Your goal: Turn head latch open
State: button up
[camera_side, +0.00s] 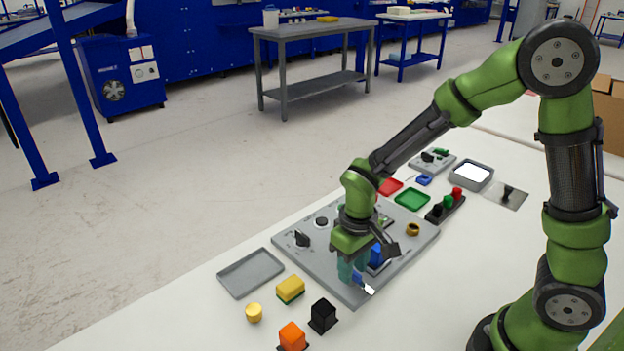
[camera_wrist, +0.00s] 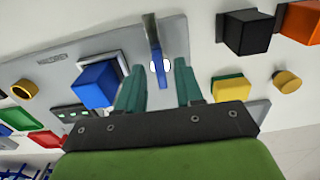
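A small blue lever with a pale end, which looks like the head latch (camera_side: 364,284), sits at the near edge of the grey panel (camera_side: 318,262). In the wrist view the latch (camera_wrist: 154,40) runs nearly upright in the picture, between the two teal fingers. My gripper (camera_side: 350,268) points down over this edge of the panel, close to the latch. In the wrist view my gripper (camera_wrist: 160,72) has its fingers apart, with a gap on each side of the latch. I cannot tell whether the fingertips are level with it.
A blue block (camera_wrist: 96,85) in a square frame is beside the fingers on the panel. A gold ring (camera_side: 413,229) lies farther right. A yellow-green sponge (camera_side: 290,289), black cube (camera_side: 323,315), orange cube (camera_side: 292,336) and gold cylinder (camera_side: 254,312) stand off the panel, near a grey tray (camera_side: 250,273).

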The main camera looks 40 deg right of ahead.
notch_tip(320, 180, up, 17)
dwell(0.6)
jog(key=shift+f, duration=0.1)
